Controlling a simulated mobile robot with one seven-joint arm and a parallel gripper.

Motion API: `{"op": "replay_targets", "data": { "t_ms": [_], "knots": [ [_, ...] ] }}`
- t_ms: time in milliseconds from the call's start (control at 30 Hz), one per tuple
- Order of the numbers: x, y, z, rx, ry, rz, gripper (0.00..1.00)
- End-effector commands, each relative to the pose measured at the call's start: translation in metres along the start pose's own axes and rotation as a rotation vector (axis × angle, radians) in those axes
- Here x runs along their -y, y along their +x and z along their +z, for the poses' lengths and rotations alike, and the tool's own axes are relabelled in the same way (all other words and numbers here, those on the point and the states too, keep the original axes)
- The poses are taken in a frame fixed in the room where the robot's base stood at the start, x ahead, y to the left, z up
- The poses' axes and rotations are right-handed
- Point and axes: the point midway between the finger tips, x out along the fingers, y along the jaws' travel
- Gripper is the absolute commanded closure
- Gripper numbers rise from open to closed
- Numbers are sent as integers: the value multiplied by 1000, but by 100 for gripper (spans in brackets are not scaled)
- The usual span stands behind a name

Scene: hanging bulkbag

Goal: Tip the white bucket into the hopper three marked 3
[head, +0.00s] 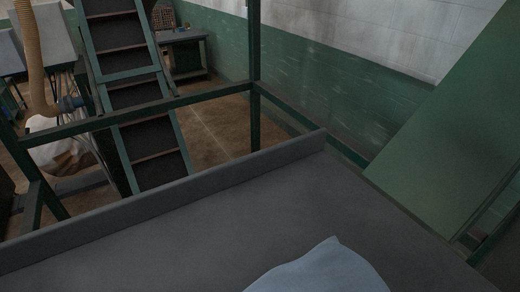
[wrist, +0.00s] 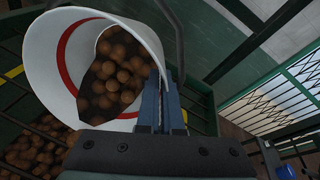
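The white bucket (wrist: 142,32) is in the wrist view, tilted with its mouth facing the camera. It has a red band, and several round brown pieces (wrist: 118,72) lie inside it. My gripper (wrist: 164,98) is at the bucket's right edge, its two fingers close together against the rim; a dark thin bar, perhaps the handle, rises behind them. The exact grip is partly hidden. More brown pieces (wrist: 32,150) lie below left, behind dark bars, in what may be a hopper. No mark 3 can be read. The bucket and gripper are not visible in the head view.
In the head view a grey platform (head: 200,240) with a raised edge fills the front. A pale bulging bag (head: 60,150) hangs under a hose at left.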

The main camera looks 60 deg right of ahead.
Motion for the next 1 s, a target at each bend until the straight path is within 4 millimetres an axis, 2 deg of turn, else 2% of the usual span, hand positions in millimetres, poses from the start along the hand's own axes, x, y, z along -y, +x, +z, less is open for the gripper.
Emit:
{"op": "replay_targets", "data": {
  "t_ms": [1000],
  "knots": [
    [-10,-12,-16,136,-15,-64,100]
  ]
}}
